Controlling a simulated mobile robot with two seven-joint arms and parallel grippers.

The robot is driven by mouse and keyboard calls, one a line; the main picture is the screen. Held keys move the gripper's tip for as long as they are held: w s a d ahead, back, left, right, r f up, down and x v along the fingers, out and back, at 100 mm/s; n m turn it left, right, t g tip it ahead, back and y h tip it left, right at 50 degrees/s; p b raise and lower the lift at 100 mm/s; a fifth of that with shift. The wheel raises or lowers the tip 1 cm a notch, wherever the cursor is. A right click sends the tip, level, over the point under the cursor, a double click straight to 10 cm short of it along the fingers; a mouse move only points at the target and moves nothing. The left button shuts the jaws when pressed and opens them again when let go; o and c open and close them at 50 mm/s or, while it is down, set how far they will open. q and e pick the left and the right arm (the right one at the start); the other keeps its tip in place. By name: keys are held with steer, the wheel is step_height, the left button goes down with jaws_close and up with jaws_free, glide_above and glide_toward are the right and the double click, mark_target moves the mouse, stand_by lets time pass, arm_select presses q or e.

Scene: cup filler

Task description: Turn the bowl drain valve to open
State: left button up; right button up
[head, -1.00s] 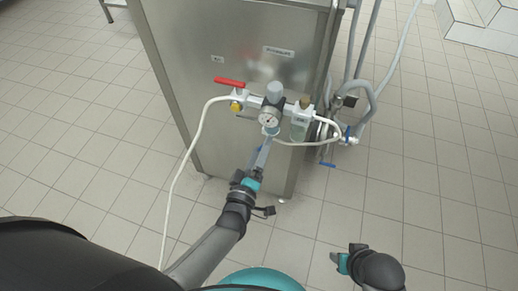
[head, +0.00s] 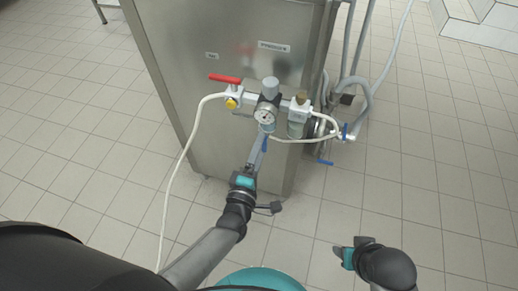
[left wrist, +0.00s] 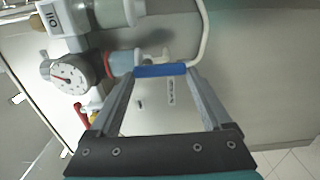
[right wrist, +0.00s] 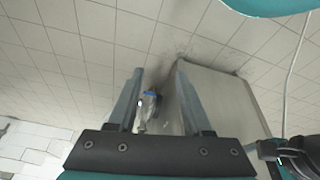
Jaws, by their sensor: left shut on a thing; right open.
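The bowl drain valve's blue handle (head: 264,144) sits under the clear bowl (head: 267,128) below the round pressure gauge (head: 265,117). In the left wrist view the blue handle (left wrist: 160,70) spans between the two fingertips, just below the bowl (left wrist: 122,63). My left gripper (head: 259,146) reaches up from below and is shut on this handle. It shows closely in the left wrist view (left wrist: 160,78). My right gripper (head: 338,251) is low at the right, away from the machine. Its fingers are apart and empty in the right wrist view (right wrist: 153,75).
A steel cabinet (head: 220,120) carries the air unit, with a red lever (head: 225,79), a yellow knob (head: 231,103) and an oiler (head: 297,122). A white hose (head: 173,185) hangs at left. Grey pipes (head: 363,95) stand at right. The tiled floor (head: 430,170) is clear.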

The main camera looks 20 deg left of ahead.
arm_select(q)
steer(key=o, duration=1.2)
steer(key=shift+c, duration=0.2)
steer(key=s+p, duration=0.3)
steer(key=s, duration=1.2)
steer(key=shift+s+a, duration=0.15)
steer(key=shift+a, duration=0.1)
arm_select(e)
step_height(320, 180, down, 6)
steer(key=s+g, duration=0.1)
steer(key=s, duration=0.1)
steer(key=shift+s+d+f, duration=0.2)
steer(key=shift+s, duration=0.2)
